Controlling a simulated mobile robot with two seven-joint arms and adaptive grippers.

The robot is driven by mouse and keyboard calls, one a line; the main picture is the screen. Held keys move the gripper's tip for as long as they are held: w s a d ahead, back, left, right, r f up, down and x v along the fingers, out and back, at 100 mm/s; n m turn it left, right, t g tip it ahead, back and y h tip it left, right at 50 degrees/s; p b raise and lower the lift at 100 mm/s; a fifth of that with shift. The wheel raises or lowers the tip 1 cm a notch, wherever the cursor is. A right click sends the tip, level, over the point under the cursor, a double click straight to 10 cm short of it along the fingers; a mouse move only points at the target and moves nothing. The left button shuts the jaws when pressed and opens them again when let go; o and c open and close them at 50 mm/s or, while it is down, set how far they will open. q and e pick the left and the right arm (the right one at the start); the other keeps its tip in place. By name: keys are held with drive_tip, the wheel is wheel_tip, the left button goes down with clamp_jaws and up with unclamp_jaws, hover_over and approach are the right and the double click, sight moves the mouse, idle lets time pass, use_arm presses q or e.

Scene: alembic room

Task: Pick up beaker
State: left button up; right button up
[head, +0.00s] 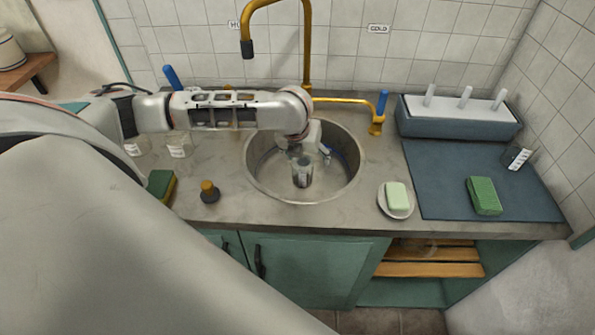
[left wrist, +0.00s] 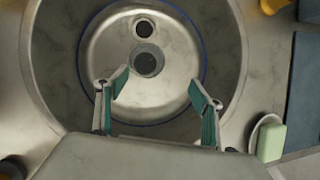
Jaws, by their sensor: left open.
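A small clear beaker-like vessel (head: 303,174) shows in the sink (head: 257,185) in the head view, just below my left gripper (head: 312,152). Its dark middle makes its outline hard to read. In the left wrist view my left gripper (left wrist: 160,80) is open and empty over the sink, its green-padded fingers apart. Two dark round shapes lie beyond the fingertips there, and I cannot tell whether one is the vessel. Other clear beakers (head: 179,146) stand on the counter at left. One marked beaker (head: 518,158) is at far right. My right gripper is not in view.
A brass faucet (head: 307,60) rises behind the sink. A dark stopper-like object (head: 209,191) and a sponge (head: 161,185) are left. A soap dish (head: 396,212), green block (head: 484,196) and white-pegged rack (head: 460,117) are right. The blue mat (head: 440,180) has free room.

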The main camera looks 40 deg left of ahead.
sight(303, 161)
use_arm(q)
drive_tip(key=shift+y, duration=0.5)
drive_tip(key=x, duration=0.3)
drive_tip(key=a+x, duration=0.1)
drive_tip(key=x, duration=0.1)
drive_tip(key=a+x, duration=0.1)
drive_tip(key=x, duration=0.2)
drive_tip(key=shift+a+f, duration=0.1)
drive_tip(key=shift+f, duration=0.1)
drive_tip(key=shift+r, duration=0.1)
drive_tip(key=c, duration=1.5)
drive_tip(key=shift+r, duration=0.2)
drive_tip(key=shift+r, duration=9.75)
